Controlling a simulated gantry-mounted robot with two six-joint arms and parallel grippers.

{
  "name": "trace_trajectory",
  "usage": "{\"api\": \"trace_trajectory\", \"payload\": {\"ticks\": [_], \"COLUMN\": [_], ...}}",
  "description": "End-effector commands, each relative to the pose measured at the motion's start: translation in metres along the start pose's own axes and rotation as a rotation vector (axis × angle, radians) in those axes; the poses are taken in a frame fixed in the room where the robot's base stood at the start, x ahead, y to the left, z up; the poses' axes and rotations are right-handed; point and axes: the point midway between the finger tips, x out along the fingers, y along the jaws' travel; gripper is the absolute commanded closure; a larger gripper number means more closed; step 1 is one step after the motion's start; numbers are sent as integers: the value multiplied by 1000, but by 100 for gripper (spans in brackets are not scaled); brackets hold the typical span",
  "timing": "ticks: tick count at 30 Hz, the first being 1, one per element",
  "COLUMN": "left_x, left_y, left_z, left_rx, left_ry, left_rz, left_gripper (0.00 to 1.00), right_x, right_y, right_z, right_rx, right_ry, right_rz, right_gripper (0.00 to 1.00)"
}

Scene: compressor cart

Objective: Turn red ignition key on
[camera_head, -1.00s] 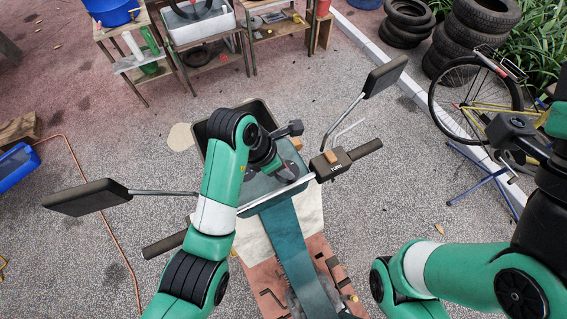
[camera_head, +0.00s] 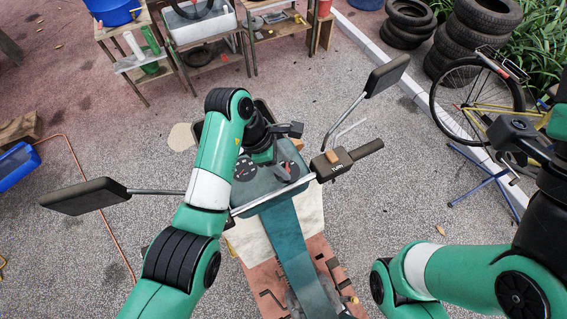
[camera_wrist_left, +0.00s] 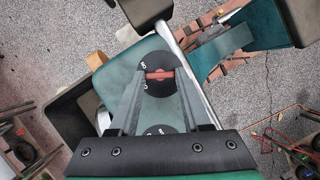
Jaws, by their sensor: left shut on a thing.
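The red ignition key (camera_wrist_left: 160,75) is a short red bar on a round black dial (camera_wrist_left: 165,85) with white lettering, set in the scooter's green dash panel. In the left wrist view my left gripper (camera_wrist_left: 160,77) has its two grey fingers closing in on both ends of the red bar, and it is shut on it. The key lies crosswise between the fingertips. In the head view the dash panel (camera_head: 262,186) shows below my left wrist, with dark dials on it. The hand of my right arm (camera_head: 515,135) is at the right edge, away from the scooter; its fingers are unclear.
The handlebar grip (camera_head: 366,149) and right mirror (camera_head: 386,75) stick out right of the panel; the left mirror (camera_head: 85,196) sticks out left. A bicycle (camera_head: 480,95), stacked tires (camera_head: 478,35) and workbenches stand farther back. Open pavement lies around the scooter.

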Motion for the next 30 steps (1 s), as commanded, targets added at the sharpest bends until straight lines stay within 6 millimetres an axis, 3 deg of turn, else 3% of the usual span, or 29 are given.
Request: {"api": "trace_trajectory", "payload": {"ticks": [12, 27, 28, 30], "left_x": [0, -1, -1, -1], "left_y": [2, 2, 2, 2], "left_z": [1, 2, 2, 2], "left_rx": [184, 205, 205, 205], "left_ry": [-3, -3, -3, -2], "left_rz": [-75, -84, -84, -83], "left_gripper": [100, 100, 49, 36], "right_x": [-16, -17, -17, -17], "right_y": [0, 0, 0, 0], "right_z": [15, 16, 16, 16], "right_rx": [0, 0, 0, 0], "right_ry": [0, 0, 0, 0], "right_rz": [0, 0, 0, 0], "right_gripper": [50, 50, 50, 50]}}
